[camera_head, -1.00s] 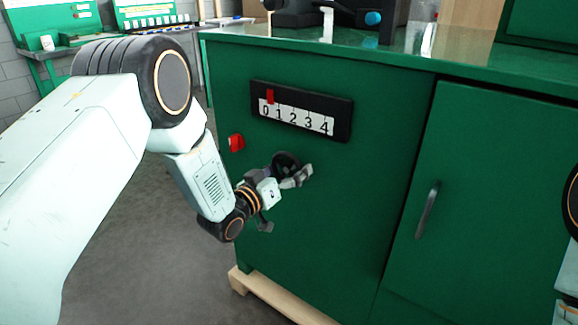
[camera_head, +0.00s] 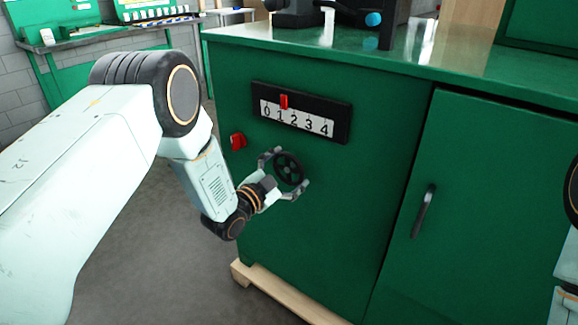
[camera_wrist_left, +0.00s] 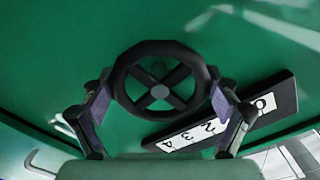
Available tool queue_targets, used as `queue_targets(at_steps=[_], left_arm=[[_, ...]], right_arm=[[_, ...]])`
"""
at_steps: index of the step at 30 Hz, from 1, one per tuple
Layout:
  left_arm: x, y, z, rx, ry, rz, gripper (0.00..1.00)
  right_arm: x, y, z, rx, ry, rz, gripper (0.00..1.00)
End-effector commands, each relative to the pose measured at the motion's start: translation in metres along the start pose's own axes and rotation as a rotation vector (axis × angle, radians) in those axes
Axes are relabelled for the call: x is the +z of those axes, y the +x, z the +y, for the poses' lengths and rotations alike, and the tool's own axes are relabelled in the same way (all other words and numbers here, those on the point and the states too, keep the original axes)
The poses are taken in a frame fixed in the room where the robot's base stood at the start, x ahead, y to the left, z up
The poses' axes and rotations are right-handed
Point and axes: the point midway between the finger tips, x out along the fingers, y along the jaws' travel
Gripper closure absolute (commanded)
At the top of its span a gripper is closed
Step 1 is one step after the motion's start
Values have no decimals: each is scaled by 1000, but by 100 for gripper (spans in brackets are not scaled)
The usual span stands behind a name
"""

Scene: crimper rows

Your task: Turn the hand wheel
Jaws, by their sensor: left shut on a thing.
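The black spoked hand wheel (camera_head: 289,157) is on the green cabinet front, below the number scale. It fills the middle of the left wrist view (camera_wrist_left: 160,48). My left gripper (camera_head: 284,171) is shut on the wheel, one finger on each side of its rim; both fingers also show in the left wrist view (camera_wrist_left: 158,88). The scale (camera_head: 309,123) reads 0 to 4, and its red pointer (camera_head: 284,101) stands at about 1. The scale shows tilted and upside down in the left wrist view (camera_wrist_left: 283,95). My right gripper is out of view.
A red knob (camera_head: 238,141) sticks out of the cabinet (camera_head: 345,215) left of the wheel. A door handle (camera_head: 424,210) is to the right. A wooden base (camera_head: 290,295) lies under the cabinet. Dark equipment (camera_head: 350,12) stands on top. Floor at the left is free.

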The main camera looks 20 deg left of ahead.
Motion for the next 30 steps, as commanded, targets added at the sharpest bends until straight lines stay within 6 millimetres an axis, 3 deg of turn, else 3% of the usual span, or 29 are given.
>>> queue_targets(at_steps=[30], left_arm=[[-1, -1, -1, 5, 965, -2, 43]], right_arm=[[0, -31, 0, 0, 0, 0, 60]])
